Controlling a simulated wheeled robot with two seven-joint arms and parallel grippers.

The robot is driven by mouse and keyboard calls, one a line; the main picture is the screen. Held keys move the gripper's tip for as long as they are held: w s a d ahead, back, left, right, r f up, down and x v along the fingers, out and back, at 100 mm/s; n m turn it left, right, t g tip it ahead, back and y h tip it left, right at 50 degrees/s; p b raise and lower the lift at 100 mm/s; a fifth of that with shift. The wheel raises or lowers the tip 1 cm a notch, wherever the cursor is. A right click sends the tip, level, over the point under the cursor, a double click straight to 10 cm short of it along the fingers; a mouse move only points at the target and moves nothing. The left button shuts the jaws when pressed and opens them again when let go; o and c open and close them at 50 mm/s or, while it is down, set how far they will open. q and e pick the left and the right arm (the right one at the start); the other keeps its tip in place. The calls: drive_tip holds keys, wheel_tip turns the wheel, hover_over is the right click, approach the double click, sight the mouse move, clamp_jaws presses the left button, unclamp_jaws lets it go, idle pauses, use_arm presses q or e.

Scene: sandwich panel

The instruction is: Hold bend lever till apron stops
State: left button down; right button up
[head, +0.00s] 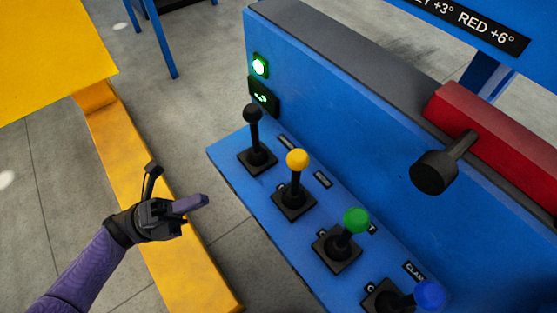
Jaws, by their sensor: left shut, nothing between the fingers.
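A blue control panel (225,155) carries a row of levers with black (252,114), yellow (297,160), green (356,221) and blue (430,294) knobs. The label by the blue-knobbed lever reads in part "CLAM"; the other labels are too small or covered, so I cannot tell which lever is the bend lever. My left gripper (192,204) is shut and empty, left of the panel and apart from every lever. My right gripper is not in view. The apron cannot be made out for certain.
A green lamp (260,65) glows above a small green display (262,96) on the blue machine wall. A black handle (436,171) sticks out from a red bar (500,130) at right. A yellow beam (135,170) and a yellow sheet (50,45) lie left.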

sight(289, 164)
use_arm(q)
drive_tip(key=x, duration=1.4)
drive_tip(key=shift+f, duration=0.1)
